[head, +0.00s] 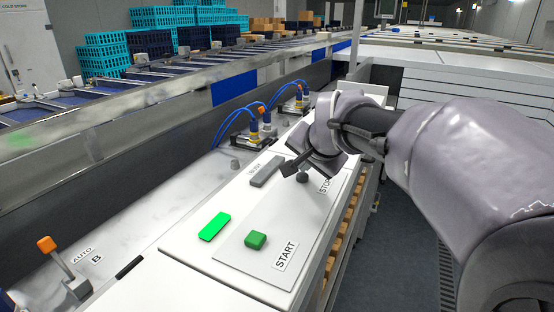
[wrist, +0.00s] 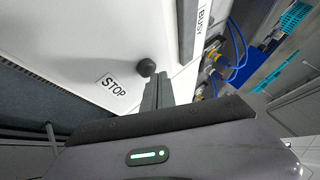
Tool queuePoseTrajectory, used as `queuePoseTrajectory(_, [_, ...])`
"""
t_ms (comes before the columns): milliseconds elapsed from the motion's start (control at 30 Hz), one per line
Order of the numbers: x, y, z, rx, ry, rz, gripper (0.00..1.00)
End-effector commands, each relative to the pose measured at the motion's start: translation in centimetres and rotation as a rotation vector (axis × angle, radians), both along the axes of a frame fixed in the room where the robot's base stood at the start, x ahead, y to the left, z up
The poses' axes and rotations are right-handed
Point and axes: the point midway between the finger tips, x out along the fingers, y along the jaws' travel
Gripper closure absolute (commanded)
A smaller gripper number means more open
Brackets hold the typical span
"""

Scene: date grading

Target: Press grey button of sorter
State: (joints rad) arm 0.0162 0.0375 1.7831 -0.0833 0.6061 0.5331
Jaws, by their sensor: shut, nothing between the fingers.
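The dark grey button (head: 302,177) stands on the white sorter panel (head: 231,262), beside the STOP label (head: 325,185). In the wrist view the round grey button (wrist: 147,67) shows just past the fingertips, with the STOP label (wrist: 112,87) to its left. My gripper (head: 287,169) is shut and empty, its tips close to the button, to its upper left in the head view. My gripper (wrist: 159,79) also shows in the wrist view. I cannot tell whether the tips touch the button.
A green START button (head: 256,240) and a lit green bar (head: 214,226) are nearer on the panel. An unlit grey BUSY bar (head: 266,171) lies left of my gripper. An orange-tipped lever (head: 62,265) stands at lower left. Blue hoses (head: 240,118) rise behind the panel.

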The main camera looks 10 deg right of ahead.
Motion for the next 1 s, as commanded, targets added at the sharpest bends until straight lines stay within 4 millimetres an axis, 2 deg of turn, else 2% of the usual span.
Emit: queuePoseTrajectory(1000, [0.0, 0.0, -1.0, 0.000, 0.001, 0.000, 1.00])
